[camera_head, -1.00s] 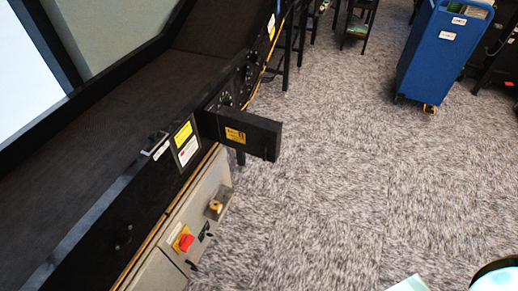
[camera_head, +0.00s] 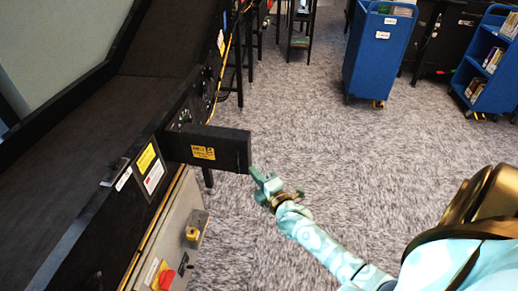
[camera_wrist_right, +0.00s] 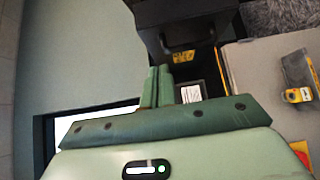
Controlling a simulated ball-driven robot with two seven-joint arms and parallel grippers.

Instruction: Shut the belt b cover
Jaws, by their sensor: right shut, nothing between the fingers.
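The belt b cover (camera_head: 222,150) is a black panel with a yellow label. It stands open, sticking out from the side of the black conveyor (camera_head: 85,225) over the floor. It appears as a dark shape at the top of the right wrist view (camera_wrist_right: 185,35). My right gripper (camera_head: 258,178) is green, shut and empty, just beyond the cover's outer lower corner. I cannot tell whether it touches the cover. Its two fingers (camera_wrist_right: 158,84) lie together in the wrist view, pointing towards the cover. My left gripper is not in view.
A grey control box with a red knob (camera_head: 166,279) and a yellow-collared switch (camera_head: 192,233) sits below the conveyor. A blue cart (camera_head: 379,50) and a blue book trolley (camera_head: 492,65) stand at the back. The carpet between is clear.

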